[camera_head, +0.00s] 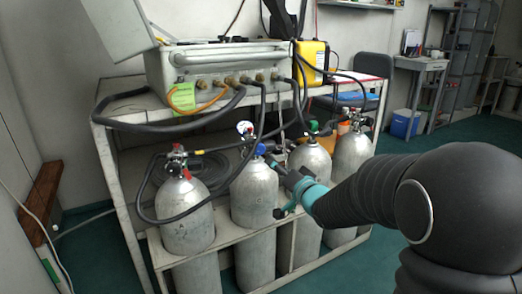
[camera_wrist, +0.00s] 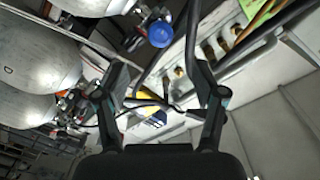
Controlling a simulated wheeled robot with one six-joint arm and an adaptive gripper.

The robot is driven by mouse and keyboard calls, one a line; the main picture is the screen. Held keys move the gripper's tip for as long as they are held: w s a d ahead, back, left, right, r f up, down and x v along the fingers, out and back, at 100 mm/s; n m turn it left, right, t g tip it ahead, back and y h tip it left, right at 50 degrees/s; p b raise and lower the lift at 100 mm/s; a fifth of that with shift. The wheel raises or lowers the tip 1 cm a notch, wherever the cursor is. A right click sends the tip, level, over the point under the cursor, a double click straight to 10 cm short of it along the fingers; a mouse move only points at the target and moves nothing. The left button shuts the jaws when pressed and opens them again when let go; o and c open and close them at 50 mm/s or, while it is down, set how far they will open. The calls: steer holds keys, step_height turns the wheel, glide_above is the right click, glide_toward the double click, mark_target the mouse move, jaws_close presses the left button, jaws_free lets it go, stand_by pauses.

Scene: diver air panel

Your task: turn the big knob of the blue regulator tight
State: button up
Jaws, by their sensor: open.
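The blue knob (camera_head: 261,149) sits on the regulator at the neck of the second grey cylinder from the left (camera_head: 254,190). In the wrist view the round blue knob (camera_wrist: 160,33) appears at upper centre, beyond the fingertips and between their lines. My gripper (camera_head: 285,179) is beside this cylinder's top, to the right of and below the knob in the head view. In the wrist view my gripper (camera_wrist: 162,78) has its two fingers spread apart with nothing held between them. The knob appears apart from both fingers. Much of the regulator body is hidden or too small to tell.
Other cylinders stand close on both sides, one with a red-marked valve (camera_head: 178,157), another with a green knob (camera_head: 314,127). Black hoses (camera_head: 262,110) hang near the knob. Above is a shelf with a grey panel box (camera_head: 215,65) and yellow case (camera_head: 312,60).

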mark_target(260, 151)
steer(key=p+x, duration=0.1)
steer(key=x, duration=1.2)
steer(key=shift+w, duration=0.15)
steer(key=c, duration=1.2)
steer(key=shift+o, duration=0.2)
